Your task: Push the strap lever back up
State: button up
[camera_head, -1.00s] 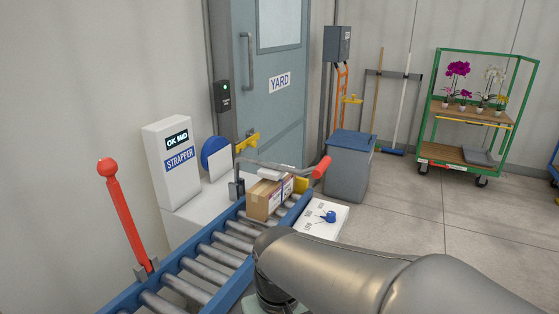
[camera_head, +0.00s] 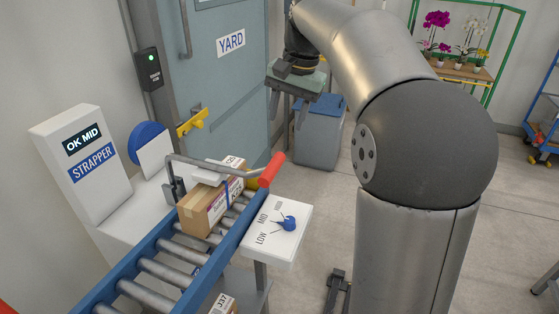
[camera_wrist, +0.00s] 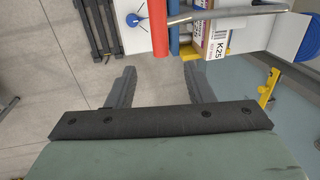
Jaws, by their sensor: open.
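The strap lever (camera_head: 215,170) is a bent grey bar with a red grip (camera_head: 271,170). It lies low across the cardboard box (camera_head: 207,208) on the roller conveyor, beside the white strapper (camera_head: 83,165), whose display reads "OK MID". My gripper (camera_head: 287,115) is open and empty, pointing down. It is above and behind the red grip in the head view, apart from it. In the wrist view my gripper's fingers (camera_wrist: 160,72) are spread wide, with the red grip (camera_wrist: 158,28) ahead of them at the top.
A white panel with a blue knob (camera_head: 286,223), marked LOW and MID, sits right of the conveyor (camera_head: 160,271). A grey bin (camera_head: 320,138) with a blue lid stands behind my gripper.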

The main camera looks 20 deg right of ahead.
aim_at(277, 159)
jog(key=f, duration=0.4)
jog(key=w+a+f, duration=0.1)
jog(key=f, duration=0.4)
jog(key=a+f, duration=0.1)
jog(key=f, duration=0.4)
jog(key=shift+w+f, duration=0.15)
jog(key=shift+w, duration=0.25)
